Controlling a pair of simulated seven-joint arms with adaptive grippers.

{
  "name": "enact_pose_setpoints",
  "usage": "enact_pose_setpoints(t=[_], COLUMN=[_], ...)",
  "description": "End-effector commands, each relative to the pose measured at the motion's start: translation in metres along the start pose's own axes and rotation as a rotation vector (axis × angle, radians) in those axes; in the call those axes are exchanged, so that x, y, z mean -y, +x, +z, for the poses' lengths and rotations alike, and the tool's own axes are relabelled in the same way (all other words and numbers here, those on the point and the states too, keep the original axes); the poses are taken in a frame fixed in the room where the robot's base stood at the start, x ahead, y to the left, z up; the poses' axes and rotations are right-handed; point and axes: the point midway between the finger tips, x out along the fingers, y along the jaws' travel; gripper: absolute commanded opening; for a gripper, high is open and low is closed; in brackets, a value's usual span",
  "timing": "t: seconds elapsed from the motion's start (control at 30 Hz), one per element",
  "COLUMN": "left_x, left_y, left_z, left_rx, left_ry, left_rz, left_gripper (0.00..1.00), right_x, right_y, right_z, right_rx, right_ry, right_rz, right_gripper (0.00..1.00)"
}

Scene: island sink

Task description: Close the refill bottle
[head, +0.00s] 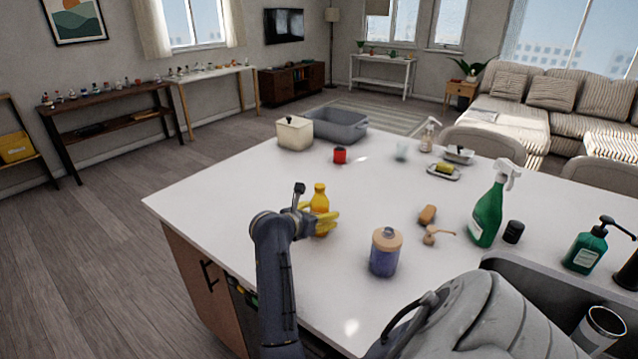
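The amber-yellow refill bottle (320,198) stands upright on the white island top, left of the middle. Its top looks the same colour as its body; I cannot tell whether a cap is seated there. A small red thing (340,155) stands behind the bottle; a black cap-like cylinder (513,232) stands at the right.
A purple jar with a tan top (385,252) stands right of the bottle. A tan pump head (437,235) lies beyond it. A green spray bottle (487,212) and a green pump bottle (586,250) stand near the sink. A cream box (294,133) and grey tub (340,125) are behind.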

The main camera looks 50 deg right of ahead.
Motion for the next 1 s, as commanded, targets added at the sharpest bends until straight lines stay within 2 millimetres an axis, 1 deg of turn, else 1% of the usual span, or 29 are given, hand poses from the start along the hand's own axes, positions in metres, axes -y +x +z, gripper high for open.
enact_pose_setpoints(t=[0.37, 0.47, 0.8, 1.0], left_x=[0.000, 0.000, 0.000, 0.000], left_y=[0.000, 0.000, 0.000, 0.000], left_z=[0.000, 0.000, 0.000, 0.000], left_rx=[0.000, 0.000, 0.000, 0.000], left_ry=[0.000, 0.000, 0.000, 0.000], left_rz=[0.000, 0.000, 0.000, 0.000], left_gripper=[0.42, 0.42, 0.42, 0.42], right_x=[0.000, 0.000, 0.000, 0.000], right_y=[-0.001, -0.007, -0.039, -0.042], right_z=[0.003, 0.003, 0.003, 0.003], right_rx=[0.000, 0.000, -0.001, 0.000], right_ry=[0.002, 0.001, 0.002, 0.001], right_rz=[0.000, 0.001, 0.001, 0.000], right_gripper=[0.71, 0.71, 0.71, 0.71])
